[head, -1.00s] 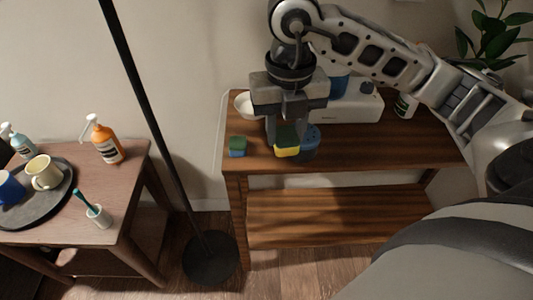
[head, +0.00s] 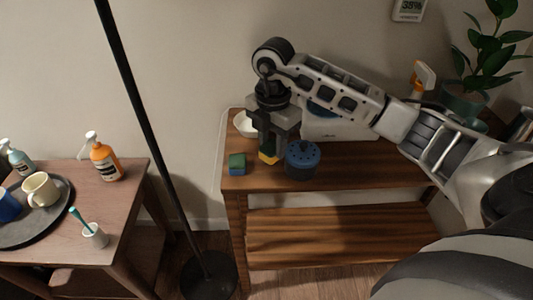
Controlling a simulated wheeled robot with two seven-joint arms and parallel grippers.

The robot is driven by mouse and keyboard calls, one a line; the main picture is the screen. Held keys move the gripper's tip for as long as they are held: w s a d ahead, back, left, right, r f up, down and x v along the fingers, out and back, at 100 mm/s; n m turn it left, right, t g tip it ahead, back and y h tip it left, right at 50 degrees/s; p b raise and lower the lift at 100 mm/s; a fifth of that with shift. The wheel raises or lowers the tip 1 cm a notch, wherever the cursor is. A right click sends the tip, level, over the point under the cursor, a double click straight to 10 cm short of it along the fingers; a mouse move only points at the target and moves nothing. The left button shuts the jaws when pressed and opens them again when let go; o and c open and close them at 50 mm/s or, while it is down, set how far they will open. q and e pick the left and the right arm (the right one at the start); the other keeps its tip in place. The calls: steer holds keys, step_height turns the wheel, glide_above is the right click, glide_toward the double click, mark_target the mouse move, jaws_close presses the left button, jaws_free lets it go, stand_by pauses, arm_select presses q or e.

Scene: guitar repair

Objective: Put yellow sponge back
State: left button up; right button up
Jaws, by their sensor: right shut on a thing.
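The yellow sponge (head: 268,157), with a green top layer, is between the fingers of my right gripper (head: 269,150), which is shut on it. It is at the wooden shelf's top, between a green and blue sponge (head: 237,164) on its left and a dark blue round pot with a holed lid (head: 302,160) on its right. I cannot tell whether the yellow sponge touches the shelf top. The gripper hides much of it. My left gripper is not in view.
The wooden shelf (head: 350,178) also holds a white bowl (head: 244,124) and a white appliance (head: 335,128) behind my right arm. A black pole (head: 150,130) stands left of it. A side table (head: 118,198) carries a tray, cups and bottles.

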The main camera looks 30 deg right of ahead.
steer(key=w+f, duration=0.3)
steer(key=f, duration=0.1)
steer(key=shift+d, duration=0.25)
steer(key=shift+f, duration=1.35)
steer(key=o, duration=0.9)
steer(key=shift+f, duration=0.15)
